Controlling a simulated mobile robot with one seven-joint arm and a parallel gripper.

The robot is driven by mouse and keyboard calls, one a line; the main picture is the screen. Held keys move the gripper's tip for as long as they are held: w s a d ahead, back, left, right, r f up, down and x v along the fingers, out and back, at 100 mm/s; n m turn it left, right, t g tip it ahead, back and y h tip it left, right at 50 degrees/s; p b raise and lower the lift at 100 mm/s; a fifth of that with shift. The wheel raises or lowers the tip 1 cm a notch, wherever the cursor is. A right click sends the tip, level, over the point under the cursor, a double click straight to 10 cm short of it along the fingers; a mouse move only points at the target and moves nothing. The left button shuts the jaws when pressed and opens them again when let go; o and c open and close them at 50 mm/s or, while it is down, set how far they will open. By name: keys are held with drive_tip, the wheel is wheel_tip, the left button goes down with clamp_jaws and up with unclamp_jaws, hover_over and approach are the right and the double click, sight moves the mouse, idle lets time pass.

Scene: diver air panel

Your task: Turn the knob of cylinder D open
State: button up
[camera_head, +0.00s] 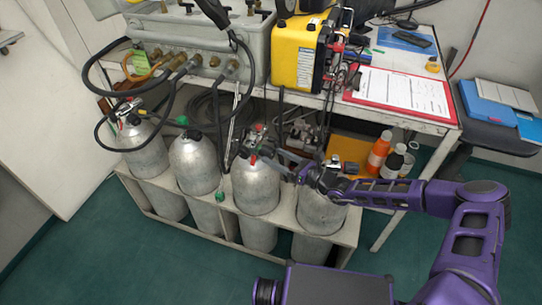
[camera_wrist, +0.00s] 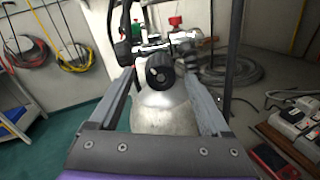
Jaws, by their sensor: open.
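Four silver cylinders stand in a row in a rack; I cannot read a letter that marks cylinder D. My gripper (camera_head: 274,158) reaches in from the right, over the rightmost cylinder (camera_head: 320,214), towards the valve of the third cylinder from the left (camera_head: 256,190). In the wrist view a black ribbed knob (camera_wrist: 160,73) sits on a valve above a silver cylinder (camera_wrist: 162,114). My open fingers (camera_wrist: 160,84) lie on either side of it, with visible gaps. A red knob (camera_wrist: 175,21) shows behind it. The head view hides the contact area.
The pale rack (camera_head: 282,224) holds the cylinders under a bench with a grey panel (camera_head: 195,38), a yellow box (camera_head: 297,55) and a red clipboard (camera_head: 402,93). Black hoses hang above the left cylinders. Bottles (camera_head: 379,151) stand right of the rack. Green floor is clear in front.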

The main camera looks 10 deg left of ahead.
drive_tip(key=shift+x, duration=1.15)
clamp_jaws()
